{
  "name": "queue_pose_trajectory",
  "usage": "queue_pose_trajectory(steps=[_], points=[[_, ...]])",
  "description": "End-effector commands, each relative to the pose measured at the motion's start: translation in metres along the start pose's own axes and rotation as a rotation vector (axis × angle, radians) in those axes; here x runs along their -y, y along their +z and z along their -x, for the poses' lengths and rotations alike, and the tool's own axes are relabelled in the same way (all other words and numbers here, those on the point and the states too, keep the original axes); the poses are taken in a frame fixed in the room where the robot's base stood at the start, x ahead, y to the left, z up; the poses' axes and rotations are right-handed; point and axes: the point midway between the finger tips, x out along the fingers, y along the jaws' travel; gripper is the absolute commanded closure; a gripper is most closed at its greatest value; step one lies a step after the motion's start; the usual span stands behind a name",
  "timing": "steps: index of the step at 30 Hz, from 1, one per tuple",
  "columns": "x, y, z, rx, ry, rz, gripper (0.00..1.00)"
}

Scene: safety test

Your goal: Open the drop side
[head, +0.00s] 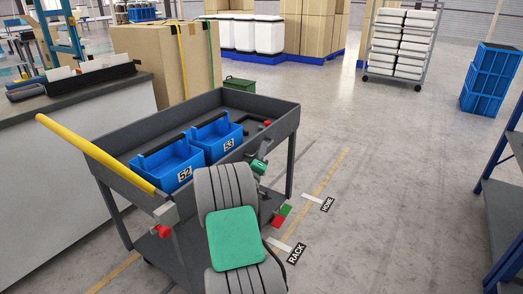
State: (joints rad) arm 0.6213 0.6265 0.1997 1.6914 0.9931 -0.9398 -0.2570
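A dark grey cart (120,178) with a raised tray rim stands in front of me. Its long near side (279,135) appears upright at the right end, but my arm hides much of it. A red knob (164,231) is at the cart's near left corner, and another red part (267,123) shows near the right end. My grey arm with a green cover reaches up in front of the cart. My gripper seems to be around the green and grey parts (260,163) beside the near side; its fingers are not clear, nor is any contact.
Two blue bins, 52 (170,168) and 53 (216,140), stand in the tray. A yellow handle (95,152) crosses the cart's left end. A counter (55,160) is close at left. A shelf frame (503,190) stands at right. The floor between is clear.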

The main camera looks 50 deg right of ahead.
Motion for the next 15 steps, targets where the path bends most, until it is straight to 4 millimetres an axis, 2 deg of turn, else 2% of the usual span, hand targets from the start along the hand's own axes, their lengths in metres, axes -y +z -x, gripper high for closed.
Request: queue_pose_trajectory(steps=[8,15], points=[[-0.0005,0.0017,-0.0048,0.002,0.0,0.001,0.78],[-0.0007,0.002,-0.0047,0.003,0.001,0.001,0.97]])
